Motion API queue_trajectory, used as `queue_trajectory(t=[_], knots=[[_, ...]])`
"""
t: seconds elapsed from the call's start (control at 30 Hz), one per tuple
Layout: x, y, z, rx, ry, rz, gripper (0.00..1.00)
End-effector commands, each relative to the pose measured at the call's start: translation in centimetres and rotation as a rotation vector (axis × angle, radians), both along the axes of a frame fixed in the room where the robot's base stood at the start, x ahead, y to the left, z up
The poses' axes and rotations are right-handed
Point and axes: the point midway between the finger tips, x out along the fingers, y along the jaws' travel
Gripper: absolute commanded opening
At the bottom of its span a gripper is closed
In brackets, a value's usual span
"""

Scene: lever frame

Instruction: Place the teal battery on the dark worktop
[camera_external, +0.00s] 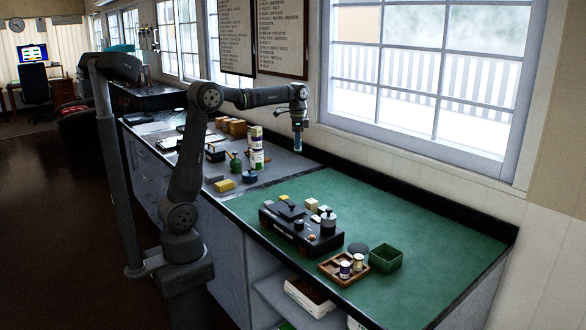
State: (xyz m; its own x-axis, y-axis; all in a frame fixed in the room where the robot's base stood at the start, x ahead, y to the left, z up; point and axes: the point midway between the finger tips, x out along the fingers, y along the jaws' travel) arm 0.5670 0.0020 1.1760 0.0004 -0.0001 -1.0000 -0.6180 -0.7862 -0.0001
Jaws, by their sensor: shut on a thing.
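My gripper (298,124) is at the end of the arm in the upper middle of the view, pointing down. It is shut on the teal battery (298,142), a small upright cylinder below the fingers. The battery hangs above the bench, near the back edge where the grey and green tops meet. The dark grey worktop (284,166) stretches left from the green top; a blacker worktop (150,97) lies farther back. The fingers are too small to make out in detail.
Stacked cans (256,150), a yellow block (224,186) and a green bottle (235,165) stand on the grey top. The green top (430,240) holds a dark device (290,228), a wooden tray (334,270) and a green box (386,258). Its right part is clear.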

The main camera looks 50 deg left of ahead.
Motion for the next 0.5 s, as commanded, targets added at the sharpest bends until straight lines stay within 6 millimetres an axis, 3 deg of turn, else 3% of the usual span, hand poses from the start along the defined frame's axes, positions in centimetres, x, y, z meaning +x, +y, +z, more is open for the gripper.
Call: queue_trajectory(t=[0.03,0.27,0.5], knots=[[0.1,2.4,0.0,0.0,0.0,0.037,0.02],[-0.7,12.3,0.0,0.0,0.0,0.177,0.02],[-3.3,22.3,0.0,0.0,0.0,0.322,0.02]])
